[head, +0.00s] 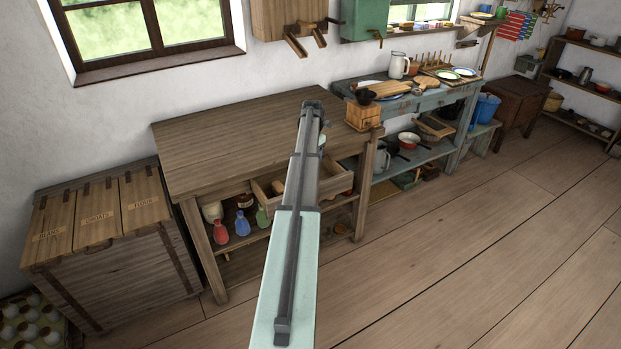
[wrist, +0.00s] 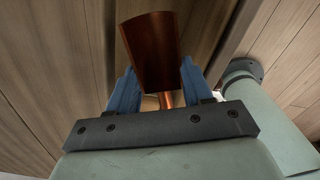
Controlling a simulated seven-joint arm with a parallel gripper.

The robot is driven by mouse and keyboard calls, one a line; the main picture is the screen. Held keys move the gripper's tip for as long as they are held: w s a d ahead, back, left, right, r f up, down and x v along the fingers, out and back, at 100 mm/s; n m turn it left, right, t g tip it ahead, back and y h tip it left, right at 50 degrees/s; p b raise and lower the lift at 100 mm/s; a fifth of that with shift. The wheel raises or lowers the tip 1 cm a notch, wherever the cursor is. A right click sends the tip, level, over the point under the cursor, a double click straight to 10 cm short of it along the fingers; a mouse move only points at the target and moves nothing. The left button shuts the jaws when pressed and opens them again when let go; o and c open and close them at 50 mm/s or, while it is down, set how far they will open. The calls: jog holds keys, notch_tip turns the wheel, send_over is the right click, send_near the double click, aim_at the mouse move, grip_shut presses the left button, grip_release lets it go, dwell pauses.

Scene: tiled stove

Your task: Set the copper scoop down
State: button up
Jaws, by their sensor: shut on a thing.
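The copper scoop (wrist: 150,48) shows in the wrist view, its broad bowl towards the top of the picture and its narrow handle running down between my fingers. My gripper (wrist: 158,72) is shut on the handle, with one blue finger on each side. The scoop cannot be made out in the head view, where my arm blocks the sight of my gripper over the right part of the wooden workbench (head: 225,135). Plain wooden boards lie behind the scoop in the wrist view; I cannot tell how far off they are.
An open drawer (head: 341,182) juts from the workbench front, partly behind my arm. A wooden grinder (head: 363,115) stands at the bench's right end. Bottles stand on the shelf below, including a red one (head: 220,232). The bench top left of my arm is clear.

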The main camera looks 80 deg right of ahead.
notch_tip(320, 180, down, 10)
jog(key=shift+r, duration=0.15)
dwell(0.4)
jog(key=o, duration=1.1)
notch_tip(320, 180, up, 12)
jog(key=shift+r, duration=0.1)
dwell(0.4)
